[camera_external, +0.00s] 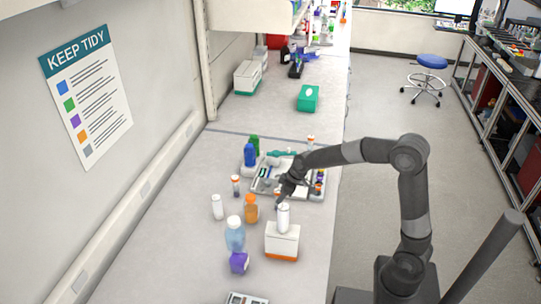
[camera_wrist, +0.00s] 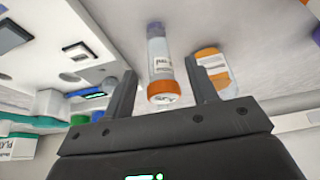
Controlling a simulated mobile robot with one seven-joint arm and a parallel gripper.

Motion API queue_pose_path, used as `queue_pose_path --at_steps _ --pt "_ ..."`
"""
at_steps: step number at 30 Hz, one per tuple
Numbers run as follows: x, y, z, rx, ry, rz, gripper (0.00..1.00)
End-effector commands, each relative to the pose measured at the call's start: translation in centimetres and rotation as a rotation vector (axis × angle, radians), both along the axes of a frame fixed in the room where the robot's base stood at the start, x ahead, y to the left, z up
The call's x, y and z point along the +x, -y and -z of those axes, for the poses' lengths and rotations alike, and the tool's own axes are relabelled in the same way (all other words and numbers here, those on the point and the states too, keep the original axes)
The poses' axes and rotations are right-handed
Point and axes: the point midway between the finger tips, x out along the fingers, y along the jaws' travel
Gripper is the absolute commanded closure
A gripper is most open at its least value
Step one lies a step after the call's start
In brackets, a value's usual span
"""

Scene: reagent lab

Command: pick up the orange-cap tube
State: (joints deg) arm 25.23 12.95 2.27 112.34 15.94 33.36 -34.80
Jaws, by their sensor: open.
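An orange-cap tube (camera_wrist: 160,65) with a white label shows in the camera_wrist view, its cap towards my gripper. My gripper (camera_wrist: 162,80) is open, with one finger on each side of the tube in this view; I see no finger clearly touching it. In the camera_external view, an orange-cap tube (camera_external: 236,184) stands on the bench left of the rack tray; I cannot be sure it is the same one. My gripper (camera_external: 280,203) there is over the bench by the tray's near edge, its fingers small and dark.
A white bottle (camera_external: 283,218) on a white-and-orange box (camera_external: 282,243) is close to my gripper. An orange bottle (camera_external: 251,209), a white bottle (camera_external: 217,207) and a pale blue bottle (camera_external: 235,234) stand nearby. The rack tray (camera_external: 305,193) lies behind, with blue (camera_external: 250,155) and green bottles.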

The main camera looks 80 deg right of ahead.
Motion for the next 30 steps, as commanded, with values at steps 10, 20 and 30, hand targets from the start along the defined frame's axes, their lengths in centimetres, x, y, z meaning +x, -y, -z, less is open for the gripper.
queue_pose_path --at_steps 10,20,30 --pt "1.7 0.0 3.5 0.001 -0.001 0.000 0.47" --pt "1.7 0.0 3.6 0.001 0.000 0.000 0.56" --pt "1.7 0.0 3.6 0.001 0.000 0.000 0.84"
